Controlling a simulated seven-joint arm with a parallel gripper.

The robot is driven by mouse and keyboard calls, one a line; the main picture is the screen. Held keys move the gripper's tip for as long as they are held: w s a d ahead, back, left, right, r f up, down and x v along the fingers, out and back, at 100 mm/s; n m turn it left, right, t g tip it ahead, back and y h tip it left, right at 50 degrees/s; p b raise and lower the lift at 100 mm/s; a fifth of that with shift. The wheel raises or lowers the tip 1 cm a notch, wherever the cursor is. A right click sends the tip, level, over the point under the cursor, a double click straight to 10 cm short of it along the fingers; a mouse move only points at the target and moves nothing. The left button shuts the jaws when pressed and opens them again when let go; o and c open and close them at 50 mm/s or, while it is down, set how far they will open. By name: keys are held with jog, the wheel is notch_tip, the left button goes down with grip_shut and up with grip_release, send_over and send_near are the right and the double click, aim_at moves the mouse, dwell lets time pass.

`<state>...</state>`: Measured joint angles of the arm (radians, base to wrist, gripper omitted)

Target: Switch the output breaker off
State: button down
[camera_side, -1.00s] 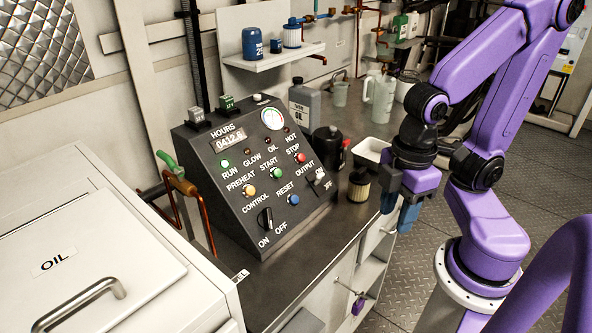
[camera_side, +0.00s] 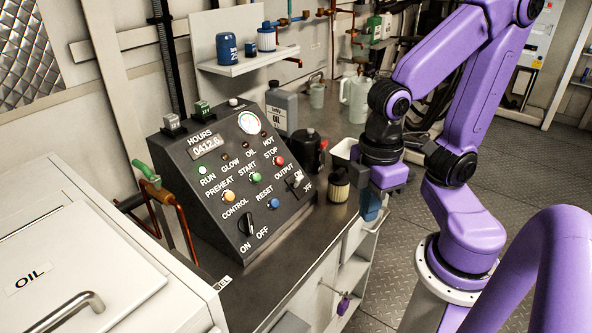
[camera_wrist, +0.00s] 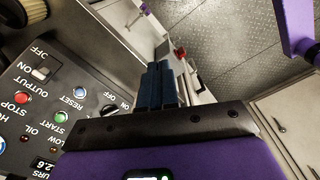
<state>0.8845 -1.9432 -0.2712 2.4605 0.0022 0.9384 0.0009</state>
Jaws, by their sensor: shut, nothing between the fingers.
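The output breaker (camera_side: 297,182) sits at the right side of the dark sloped control panel (camera_side: 207,225), under the OUTPUT label. In the wrist view the breaker (camera_wrist: 42,71) shows a pale lever set toward the OUTPUT label, away from the OFF lettering. My gripper (camera_side: 371,207) is to the right of the panel, pointing down past the bench's front edge and apart from the breaker. In the wrist view its blue fingers (camera_wrist: 157,82) are together and empty.
A pleated filter (camera_side: 338,185) stands on the bench between the panel and my gripper. The black ON/OFF control knob (camera_side: 247,223) and several coloured buttons share the panel.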

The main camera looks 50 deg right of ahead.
jog(key=w+a+r+m, duration=0.2)
jog(key=w+m, duration=0.1)
jog(key=w, duration=0.5)
jog(key=m+g+h, duration=0.1)
jog(key=m+g, duration=0.2)
jog(key=m, duration=0.3)
send_near(298, 182)
jog(key=s+a+r, duration=0.1)
jog(key=a+r, duration=0.3)
jog(key=a, duration=0.1)
jog(key=w+d+m, duration=0.1)
jog(key=d, duration=0.1)
jog(key=w+d+m+g, duration=0.1)
jog(key=w+d, duration=0.3)
jog(key=shift+d+f+m+g+y, duration=0.1)
jog(key=shift+f+m+g+y, duration=0.2)
jog(key=shift+f+m, duration=0.1)
jog(key=shift+w+d, duration=0.25)
jog(key=shift+d, duration=0.2)
jog(key=shift+f, duration=0.1)
jog(key=x, duration=1)
jog(key=shift+s+a, duration=0.1)
